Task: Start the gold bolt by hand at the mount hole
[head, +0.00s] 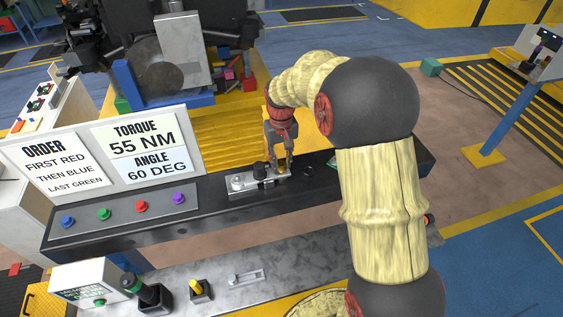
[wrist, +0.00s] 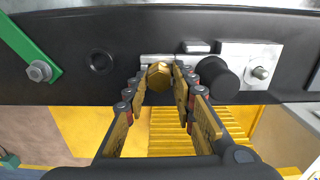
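The gold bolt (wrist: 159,77) has a hexagonal head that faces the wrist camera. My gripper (wrist: 161,80) is shut on it, with a fingertip close against each side of the head. In the head view my gripper (head: 280,164) points down at the right end of a silver mount plate (head: 240,184) on the dark rail, with a bit of gold (head: 282,171) between its fingertips. The plate also shows in the wrist view (wrist: 236,51). The bolt's shank and the mount hole are hidden behind the head and fingers, so I cannot tell how deep the bolt sits.
A black round knob (wrist: 216,75) stands close to my right finger in the wrist view. Coloured buttons (head: 140,206) line the left of the rail. A sign board (head: 100,150) stands behind them. The rail right of my gripper has a dark round hole or ring (head: 308,170).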

